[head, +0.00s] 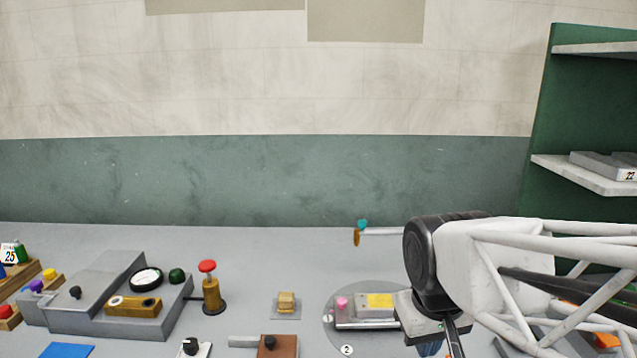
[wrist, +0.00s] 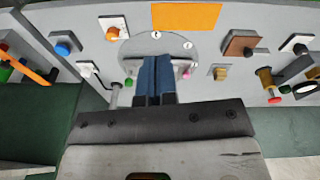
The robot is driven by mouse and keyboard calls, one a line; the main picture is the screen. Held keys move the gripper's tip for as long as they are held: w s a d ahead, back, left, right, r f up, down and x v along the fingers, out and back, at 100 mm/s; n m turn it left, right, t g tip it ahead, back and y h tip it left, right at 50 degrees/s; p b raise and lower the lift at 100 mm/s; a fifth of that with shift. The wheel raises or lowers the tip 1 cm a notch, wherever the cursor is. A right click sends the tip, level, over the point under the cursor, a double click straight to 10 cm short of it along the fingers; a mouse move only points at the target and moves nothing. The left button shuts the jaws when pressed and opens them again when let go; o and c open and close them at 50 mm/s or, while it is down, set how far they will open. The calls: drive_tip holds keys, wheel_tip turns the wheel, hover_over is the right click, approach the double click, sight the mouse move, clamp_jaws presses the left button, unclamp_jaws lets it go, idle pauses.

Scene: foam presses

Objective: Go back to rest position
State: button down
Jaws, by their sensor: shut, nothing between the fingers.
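My gripper (wrist: 155,75) shows in the wrist view with its two blue fingers side by side, shut and empty. It points over the grey round plate (wrist: 136,45) with numbered labels. In the head view my white and black arm reaches in from the right, and the fingers are mostly hidden at the bottom edge. How high the fingers are above the plate I cannot tell.
A red-topped brass post (head: 209,285), a small tan block (head: 286,302), a brown block with a black knob (head: 278,346) and a grey gauge machine (head: 85,310) stand to the left. A green shelf unit (head: 545,110) stands at the right. The rear table strip is mostly clear.

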drive_tip(key=s+d, duration=0.1)
drive_tip(key=s+f+m, duration=0.1)
drive_tip(key=s, duration=0.1)
drive_tip(key=s+d+m, duration=0.1)
drive_tip(key=s, duration=0.1)
drive_tip(key=shift+s+d+f+t, duration=0.1)
drive_tip(key=shift+d+f+t, duration=0.05)
drive_tip(key=shift+d+t, duration=0.2)
